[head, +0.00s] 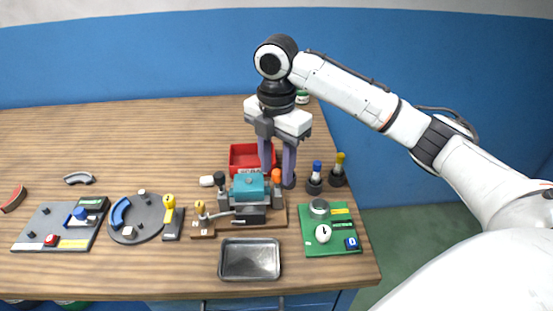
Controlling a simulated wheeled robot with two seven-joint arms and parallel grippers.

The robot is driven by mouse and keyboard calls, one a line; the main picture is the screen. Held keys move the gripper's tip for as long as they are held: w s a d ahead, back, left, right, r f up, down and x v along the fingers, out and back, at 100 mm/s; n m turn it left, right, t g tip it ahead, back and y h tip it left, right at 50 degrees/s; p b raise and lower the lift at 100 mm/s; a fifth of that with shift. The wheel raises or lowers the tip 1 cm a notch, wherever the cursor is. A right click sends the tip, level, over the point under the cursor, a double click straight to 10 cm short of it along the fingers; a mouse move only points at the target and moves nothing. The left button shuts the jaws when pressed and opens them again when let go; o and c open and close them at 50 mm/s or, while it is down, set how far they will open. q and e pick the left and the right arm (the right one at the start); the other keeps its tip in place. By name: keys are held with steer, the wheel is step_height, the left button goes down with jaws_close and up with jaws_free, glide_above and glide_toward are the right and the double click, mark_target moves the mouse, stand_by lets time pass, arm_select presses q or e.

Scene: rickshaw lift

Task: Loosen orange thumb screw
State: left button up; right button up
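The orange thumb screw (276,176) stands upright at the right end of a clamp fixture with a teal block (248,187) on a wooden base (204,231). My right gripper (279,176) points down from above, at the right end of the fixture. Its two grey-purple fingers are apart, with the screw's orange head showing between and in front of their lower ends. I cannot tell whether either finger touches the screw. The left fingertip is partly hidden behind the screw and the fixture. My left gripper is not in view.
A red bin (240,155) stands behind the fixture and a metal tray (250,262) in front. Blue-topped (315,180) and yellow-topped (339,172) knobs and a green board (338,244) are at the right. A grey panel (45,225) and round plate (150,213) lie left. The table's back left is clear.

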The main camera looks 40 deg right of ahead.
mark_target(277, 173)
step_height(277, 173, up, 10)
stand_by(0.5)
stand_by(0.5)
